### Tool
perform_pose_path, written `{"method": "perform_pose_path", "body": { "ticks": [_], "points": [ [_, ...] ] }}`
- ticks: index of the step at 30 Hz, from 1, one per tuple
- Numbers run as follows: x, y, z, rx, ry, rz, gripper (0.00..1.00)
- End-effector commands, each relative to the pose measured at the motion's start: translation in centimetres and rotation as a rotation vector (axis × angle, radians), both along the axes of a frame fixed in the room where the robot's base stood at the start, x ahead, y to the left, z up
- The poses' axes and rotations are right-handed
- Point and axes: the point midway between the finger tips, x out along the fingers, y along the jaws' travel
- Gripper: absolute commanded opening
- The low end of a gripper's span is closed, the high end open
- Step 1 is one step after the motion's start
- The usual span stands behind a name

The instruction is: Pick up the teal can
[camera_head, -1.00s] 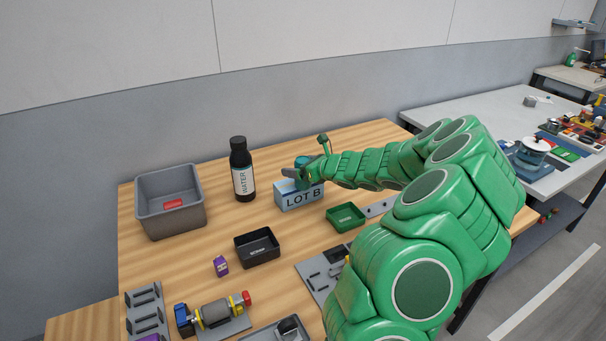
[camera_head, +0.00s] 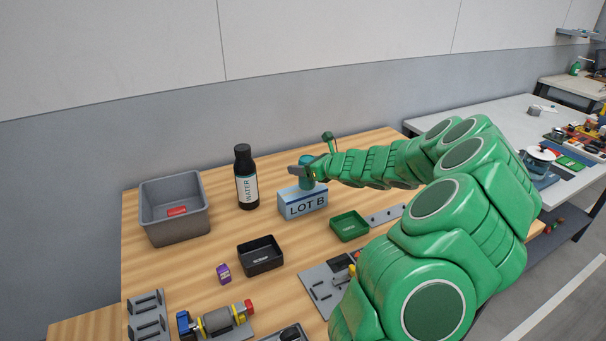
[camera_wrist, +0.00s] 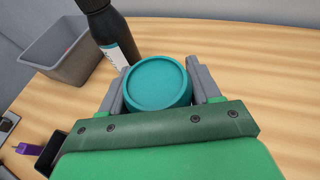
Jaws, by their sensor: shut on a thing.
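The teal can (camera_wrist: 157,80) is between the two grey fingers of my gripper (camera_wrist: 157,92) in the wrist view, its round lid facing the camera. My gripper is shut on it. In the head view the can (camera_head: 306,172) shows behind the LOT B box (camera_head: 302,203), with its lower part hidden by that box. My gripper (camera_head: 303,171) is at the can there, reaching in from the right. I cannot tell whether the can's base touches the table.
A black water bottle (camera_head: 246,178) stands left of the can, with a grey bin (camera_head: 174,229) farther left. A green tray (camera_head: 349,226), a black tray (camera_head: 261,256) and a small purple item (camera_head: 224,273) lie in front. Bare wooden table lies behind the can.

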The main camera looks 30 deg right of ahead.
Motion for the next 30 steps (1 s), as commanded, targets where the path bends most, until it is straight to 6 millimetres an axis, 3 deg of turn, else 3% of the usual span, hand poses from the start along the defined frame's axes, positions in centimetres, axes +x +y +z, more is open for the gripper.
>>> {"method": "perform_pose_path", "body": {
  "ticks": [13,24,30],
  "points": [
    [-4.6,1.4,5.7,-0.001,-0.002,0.001,0.16],
    [-10.0,3.1,8.2,-0.001,-0.001,-0.003,0.16],
    [-11.9,3.8,9.0,0.001,0.000,0.000,0.16]
  ]
}}
